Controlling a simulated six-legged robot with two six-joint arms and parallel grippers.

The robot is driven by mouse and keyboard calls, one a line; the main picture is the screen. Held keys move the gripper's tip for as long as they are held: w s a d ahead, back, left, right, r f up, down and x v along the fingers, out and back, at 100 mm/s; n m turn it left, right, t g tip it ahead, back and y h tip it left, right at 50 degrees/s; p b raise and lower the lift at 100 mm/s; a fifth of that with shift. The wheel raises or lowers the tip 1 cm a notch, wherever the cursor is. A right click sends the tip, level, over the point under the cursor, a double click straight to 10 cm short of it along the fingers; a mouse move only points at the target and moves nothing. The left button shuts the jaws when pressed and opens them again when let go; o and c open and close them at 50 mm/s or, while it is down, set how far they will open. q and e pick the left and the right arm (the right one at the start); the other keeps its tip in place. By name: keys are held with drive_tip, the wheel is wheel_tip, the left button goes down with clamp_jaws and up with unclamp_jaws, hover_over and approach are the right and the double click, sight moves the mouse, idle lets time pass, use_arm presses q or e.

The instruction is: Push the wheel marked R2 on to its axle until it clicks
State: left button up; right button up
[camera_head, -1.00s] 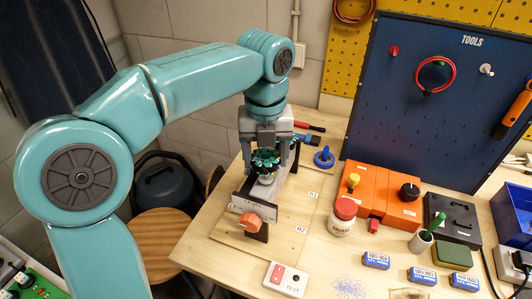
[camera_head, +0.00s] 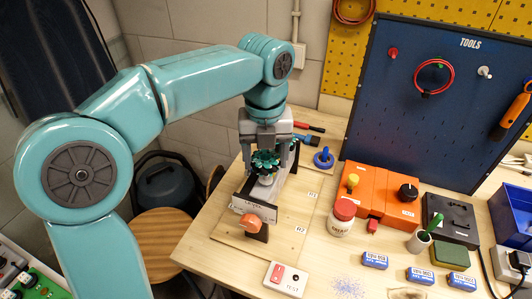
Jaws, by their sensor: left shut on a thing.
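My left gripper (camera_head: 265,140) points down at the back of the wooden board and is shut on a dark green, toothed wheel-like part (camera_head: 265,160). That part is at the top of a grey fixture (camera_head: 262,188), and the fingers partly cover it. I cannot read any mark on it, nor tell whether it is seated on an axle. A label R2 (camera_head: 300,230) is on the board beside the fixture's front end, and a label R1 (camera_head: 312,194) is farther back. An orange knob (camera_head: 250,223) is on the fixture's front. My right gripper is not in view.
A blue ring on a peg (camera_head: 323,160), a red-lidded jar (camera_head: 342,217) and an orange case (camera_head: 384,196) stand to the right. A switch box marked TEST (camera_head: 286,278) is at the front edge. The blue tool panel (camera_head: 430,130) rises behind.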

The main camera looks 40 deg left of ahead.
use_arm(q)
drive_tip(key=shift+f, duration=0.15)
drive_tip(key=shift+f+b, duration=0.65)
drive_tip(key=shift+f, duration=0.2)
drive_tip(key=shift+f, duration=0.1)
idle(0.3)
drive_tip(key=shift+f+b, duration=0.5)
drive_tip(key=shift+f, duration=0.2)
drive_tip(key=shift+d+f, duration=0.1)
drive_tip(key=shift+f, duration=0.3)
idle(0.5)
drive_tip(key=o, duration=1.3)
drive_tip(key=shift+c, duration=0.2)
drive_tip(key=shift+c, duration=0.4)
